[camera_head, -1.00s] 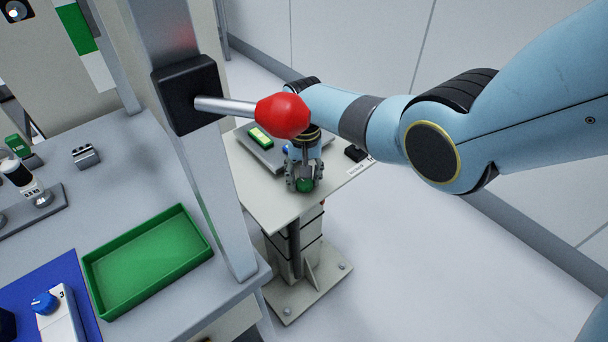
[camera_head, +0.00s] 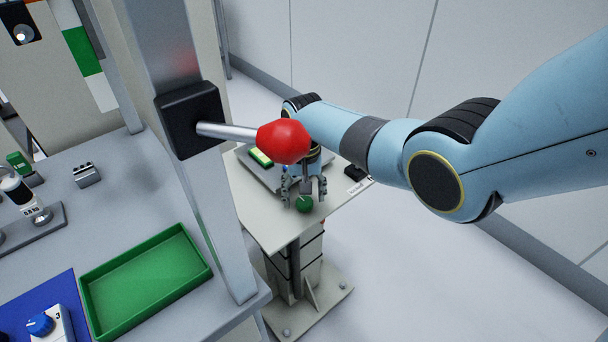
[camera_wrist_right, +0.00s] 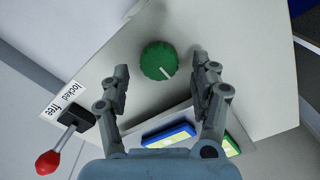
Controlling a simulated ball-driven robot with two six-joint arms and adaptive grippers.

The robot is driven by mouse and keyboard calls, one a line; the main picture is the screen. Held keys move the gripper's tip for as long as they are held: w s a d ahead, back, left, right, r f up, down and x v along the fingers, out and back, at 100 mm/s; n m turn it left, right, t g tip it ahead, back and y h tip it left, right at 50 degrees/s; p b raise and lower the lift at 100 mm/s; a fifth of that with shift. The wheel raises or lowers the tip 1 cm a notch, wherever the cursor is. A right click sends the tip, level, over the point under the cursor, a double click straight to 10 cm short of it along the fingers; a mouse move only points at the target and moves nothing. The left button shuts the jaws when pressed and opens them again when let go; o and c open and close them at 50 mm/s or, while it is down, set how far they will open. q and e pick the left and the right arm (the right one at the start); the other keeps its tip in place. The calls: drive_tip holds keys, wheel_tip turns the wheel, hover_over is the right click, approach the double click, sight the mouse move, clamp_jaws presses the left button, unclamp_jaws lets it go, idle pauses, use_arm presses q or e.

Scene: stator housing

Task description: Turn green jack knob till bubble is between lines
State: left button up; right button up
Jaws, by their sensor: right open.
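The green jack knob (camera_head: 304,204) is on the pale table top near its front corner. In the right wrist view the round knob (camera_wrist_right: 157,58) has ribbed sides and a short white mark pointing toward the lower right. My right gripper (camera_head: 305,194) is open just above the knob. In the right wrist view its fingers (camera_wrist_right: 162,70) are spread on either side, apart from the knob. A yellow-green level vial (camera_head: 261,157) sits on the plate behind; it partly shows in the right wrist view (camera_wrist_right: 231,146). The bubble is too small to read. My left gripper is out of view.
A red-tipped lever (camera_head: 284,141) on a post juts in front of my right wrist. A locked/free label (camera_wrist_right: 63,98) and a red-ball lever (camera_wrist_right: 48,162) are at the table's edge. A green tray (camera_head: 145,278) is on the left bench. A blue-framed part (camera_wrist_right: 168,135) lies behind the knob.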

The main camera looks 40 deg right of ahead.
sight(304, 199)
wheel_tip(304, 199, up, 11)
idle(0.3)
idle(0.6)
drive_tip(key=s+f+n+b, duration=0.6)
drive_tip(key=s+f+b, duration=0.8)
drive_tip(key=s+f, duration=3.3)
drive_tip(key=shift+s+f+n+t+h+b, duration=0.3)
drive_tip(key=shift+f+n+t+h, duration=0.1)
drive_tip(key=shift+f, duration=0.95)
